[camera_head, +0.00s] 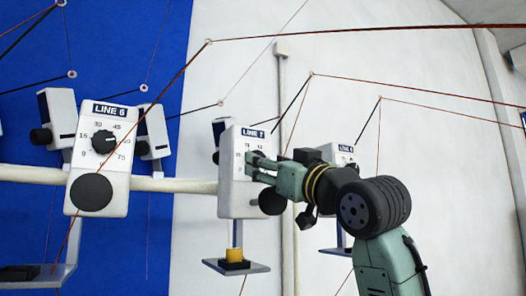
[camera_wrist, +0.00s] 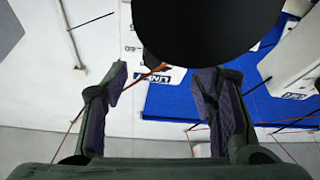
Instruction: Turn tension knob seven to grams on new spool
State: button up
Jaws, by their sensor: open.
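The LINE 7 tension box (camera_head: 229,190) is a white panel with a dial scale and a blue label in the head view. My gripper (camera_head: 254,166) comes in from the right, with its fingertips at the dial. They mostly hide the tension knob, and I cannot tell whether they touch it. In the wrist view my gripper (camera_wrist: 162,95) is open, with a clear gap between its two fingers. The LINE 7 label (camera_wrist: 153,82) shows upside down behind the gap. A yellow spool (camera_head: 234,256) sits on a tray (camera_head: 222,266) below the box.
The LINE 6 box (camera_head: 123,165) stands left, with its own dial and large black disc (camera_head: 91,192). Another box (camera_head: 342,154) is behind my gripper. A pale horizontal rail (camera_head: 180,186) links the boxes. Thin threads and wires run across the space, and some pass near my fingers.

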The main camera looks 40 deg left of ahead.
jog(key=shift+p+x, duration=0.4)
jog(key=shift+x, duration=1.15)
jog(key=c, duration=1.1)
jog(key=shift+c, duration=0.2)
